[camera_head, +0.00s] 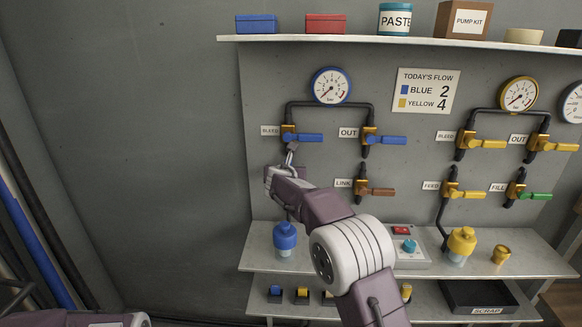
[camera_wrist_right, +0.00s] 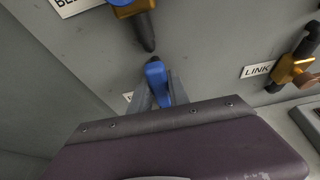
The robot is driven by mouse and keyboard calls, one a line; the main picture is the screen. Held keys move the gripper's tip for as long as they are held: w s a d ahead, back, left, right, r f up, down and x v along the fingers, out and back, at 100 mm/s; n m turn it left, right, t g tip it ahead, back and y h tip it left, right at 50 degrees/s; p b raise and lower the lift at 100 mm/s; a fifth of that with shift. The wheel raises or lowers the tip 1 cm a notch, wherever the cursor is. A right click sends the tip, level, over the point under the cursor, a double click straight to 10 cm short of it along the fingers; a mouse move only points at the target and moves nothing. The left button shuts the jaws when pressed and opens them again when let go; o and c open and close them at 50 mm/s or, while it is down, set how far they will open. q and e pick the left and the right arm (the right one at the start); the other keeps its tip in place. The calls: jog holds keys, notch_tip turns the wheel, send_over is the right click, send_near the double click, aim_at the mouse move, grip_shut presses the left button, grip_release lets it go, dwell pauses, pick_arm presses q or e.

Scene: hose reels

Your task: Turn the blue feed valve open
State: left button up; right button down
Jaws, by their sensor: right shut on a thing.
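My right gripper (camera_wrist_right: 160,90) is shut on a blue lever handle (camera_wrist_right: 155,74), which shows between its fingers in the wrist view. The handle sits below the bleed valve, where the blue feed valve would be. Its body and most of its label are hidden behind my gripper and wrist. In the head view my right arm reaches up to the wall panel and covers this spot. How far the handle is turned cannot be told. My left gripper is not in view.
Just above are the blue bleed valve (camera_head: 303,137) and blue out valve (camera_head: 385,139), under a blue-rimmed gauge (camera_head: 331,86). The copper-coloured link valve (camera_head: 376,191) is close on the right. A blue-capped bottle (camera_head: 285,238) stands on the shelf below. Wall at left is bare.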

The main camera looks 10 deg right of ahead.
jog(key=shift+a+f, duration=0.1)
jog(key=shift+f, duration=0.1)
dwell(0.4)
jog(key=c, duration=1.2)
grip_release()
jog(key=shift+c, duration=0.2)
jog(key=shift+r, duration=0.1)
jog(key=shift+s+a+r, duration=0.15)
jog(key=shift+s, duration=0.2)
jog(key=v, duration=0.8)
jog(key=shift+s, duration=0.1)
